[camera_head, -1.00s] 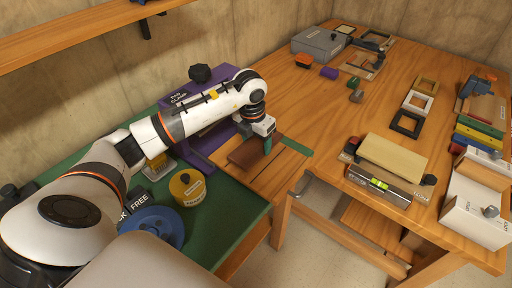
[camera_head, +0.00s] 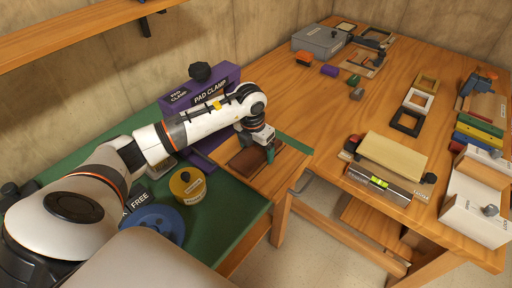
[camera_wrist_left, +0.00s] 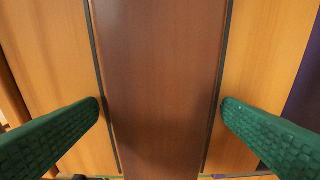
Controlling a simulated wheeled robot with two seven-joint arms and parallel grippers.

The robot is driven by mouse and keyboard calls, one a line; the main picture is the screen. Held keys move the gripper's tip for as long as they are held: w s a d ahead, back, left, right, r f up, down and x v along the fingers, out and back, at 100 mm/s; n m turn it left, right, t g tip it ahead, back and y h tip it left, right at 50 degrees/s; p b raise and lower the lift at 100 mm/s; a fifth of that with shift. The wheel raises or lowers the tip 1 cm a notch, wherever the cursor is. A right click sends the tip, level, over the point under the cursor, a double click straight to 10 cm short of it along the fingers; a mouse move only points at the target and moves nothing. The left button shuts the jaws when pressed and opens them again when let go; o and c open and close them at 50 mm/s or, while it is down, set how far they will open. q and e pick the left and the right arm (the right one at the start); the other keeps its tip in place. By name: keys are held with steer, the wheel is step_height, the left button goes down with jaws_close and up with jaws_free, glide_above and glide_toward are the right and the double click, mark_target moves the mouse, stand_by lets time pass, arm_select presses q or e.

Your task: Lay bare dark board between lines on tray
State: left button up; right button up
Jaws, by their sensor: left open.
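The dark brown board (camera_head: 247,161) lies on the light wooden tray (camera_head: 288,163) at the near end of the bench. In the left wrist view the board (camera_wrist_left: 162,90) runs lengthwise between two thin dark lines, with a narrow strip of light wood showing along its sides. My left gripper (camera_head: 258,152) is over the board, open. Its green fingers (camera_wrist_left: 160,115) stand apart on either side, outside the lines and clear of the board. The board's far ends are cut off in the wrist view. My right gripper is not in view.
A purple pad clamp (camera_head: 210,95) stands behind the tray. A yellow round tin (camera_head: 187,186) and a blue round object (camera_head: 153,224) are on the green mat (camera_head: 225,225). A level (camera_head: 378,184) and a pale block (camera_head: 393,156) lie to the right, past a gap.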

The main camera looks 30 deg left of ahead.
mark_target(253, 155)
arm_select(q)
steer(key=shift+r, duration=0.5)
step_height(253, 155, up, 11)
steer(key=s+b, duration=0.1)
steer(key=shift+s+b, duration=0.2)
steer(key=shift+b, duration=0.1)
steer(key=shift+r, duration=0.1)
